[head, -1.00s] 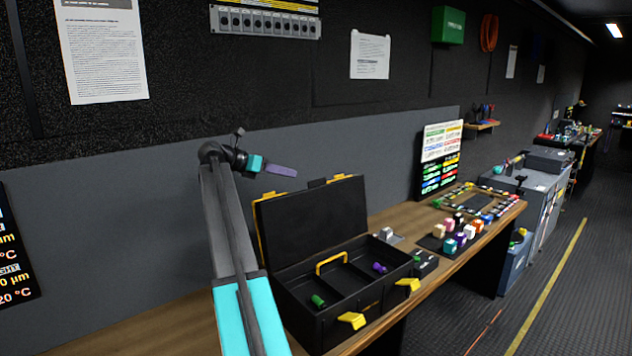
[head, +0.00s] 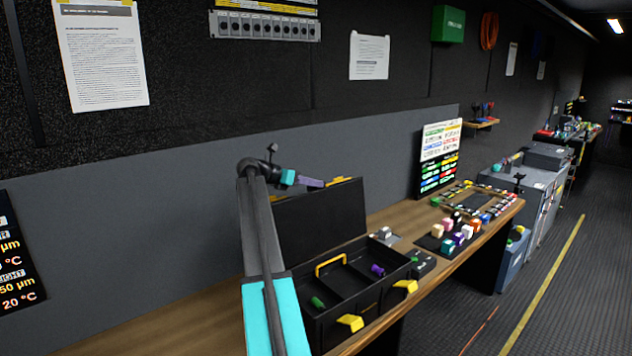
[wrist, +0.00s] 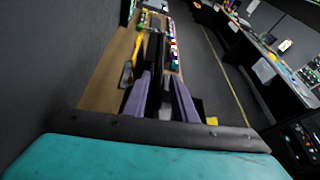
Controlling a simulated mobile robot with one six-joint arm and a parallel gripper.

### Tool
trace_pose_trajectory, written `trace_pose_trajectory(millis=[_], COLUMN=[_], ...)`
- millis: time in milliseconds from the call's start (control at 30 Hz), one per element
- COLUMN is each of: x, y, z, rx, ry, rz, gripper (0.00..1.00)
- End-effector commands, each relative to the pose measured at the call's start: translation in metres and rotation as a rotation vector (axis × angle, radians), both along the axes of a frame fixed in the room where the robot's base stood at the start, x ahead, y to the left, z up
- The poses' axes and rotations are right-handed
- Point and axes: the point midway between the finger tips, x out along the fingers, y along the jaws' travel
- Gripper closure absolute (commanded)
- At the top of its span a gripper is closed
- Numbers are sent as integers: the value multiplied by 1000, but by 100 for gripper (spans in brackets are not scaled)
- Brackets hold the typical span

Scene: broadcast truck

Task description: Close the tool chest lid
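The black tool chest (head: 345,316) stands on the wooden bench with its lid (head: 322,222) raised upright at the back. Yellow latches (head: 350,322) sit on its front edge, and a yellow handle (head: 330,264) shows inside. A green piece and a purple piece lie in the chest. My gripper (head: 313,182) is at the top edge of the lid, near its left part; whether it touches cannot be told. In the wrist view my two purple fingers (wrist: 159,98) stand apart with a gap between them, and the dark lid edge (wrist: 153,55) lies just beyond.
The bench (head: 400,217) carries a dark tray of coloured blocks (head: 455,237) and a small grey-white item right of the chest. A label board (head: 437,158) stands behind them. The wall is close behind the lid. The aisle floor on the right is clear.

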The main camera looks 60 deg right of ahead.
Motion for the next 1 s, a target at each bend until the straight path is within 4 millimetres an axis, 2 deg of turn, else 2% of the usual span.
trace_pose_trajectory(millis=[200, 567, 733, 1000], x=[-7, -9, -9, -9], y=[-15, -18, -18, -18], z=[-5, -8, -8, -7], rx=[0, 0, 0, 0], ry=[0, 0, 0, 0], rz=[-1, -1, -1, -1], gripper=[75, 75, 100, 100])
